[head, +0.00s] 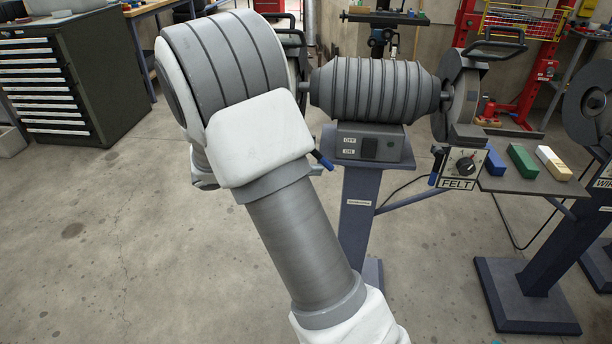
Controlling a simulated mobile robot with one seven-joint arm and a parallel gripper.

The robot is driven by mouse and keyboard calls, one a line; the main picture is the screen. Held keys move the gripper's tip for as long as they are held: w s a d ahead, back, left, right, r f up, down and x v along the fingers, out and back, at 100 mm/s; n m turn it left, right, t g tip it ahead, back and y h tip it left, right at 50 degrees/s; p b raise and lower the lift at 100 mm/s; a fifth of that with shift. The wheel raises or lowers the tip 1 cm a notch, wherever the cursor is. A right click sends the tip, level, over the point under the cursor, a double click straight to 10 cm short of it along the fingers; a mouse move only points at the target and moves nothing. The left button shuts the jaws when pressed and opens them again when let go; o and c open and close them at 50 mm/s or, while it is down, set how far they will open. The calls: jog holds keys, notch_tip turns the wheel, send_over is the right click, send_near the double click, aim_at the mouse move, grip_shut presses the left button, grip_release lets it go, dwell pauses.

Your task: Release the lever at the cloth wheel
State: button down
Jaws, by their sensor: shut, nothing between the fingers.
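A grey double-ended buffing machine (368,90) stands on a blue-grey pedestal, right of my arm. Its right wheel (461,92) is marked FELT. Its left wheel is almost wholly hidden behind my arm, and no cloth label shows. A lever with a blue grip (322,160) sticks out beside my arm at the machine's left end, slanting down to the right; its upper part is hidden. A second small blue-tipped lever (433,178) hangs near the felt wheel. My gripper does not show; my arm's thick links cover the area where it may be.
A shelf (519,182) right of the felt wheel carries blue (494,161), green (523,160) and yellow-white (553,162) bars. Another pedestal machine (592,100) stands far right. A dark drawer cabinet (72,80) stands back left. The floor (100,240) at the left is clear.

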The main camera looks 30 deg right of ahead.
aim_at(325, 165)
jog(key=n+h, duration=0.1)
jog(key=h, duration=0.1)
jog(key=s+d+r+n+h, duration=0.1)
jog(key=h, duration=0.1)
jog(key=d+r+n+h+p, duration=0.1)
jog(key=h, duration=0.1)
jog(key=shift+s+d+n+h, duration=0.15)
jog(key=shift+s+n+h, duration=0.15)
jog(key=shift+n, duration=0.1)
jog(key=shift+d, duration=0.1)
jog(key=shift+f, duration=0.1)
dwell(0.5)
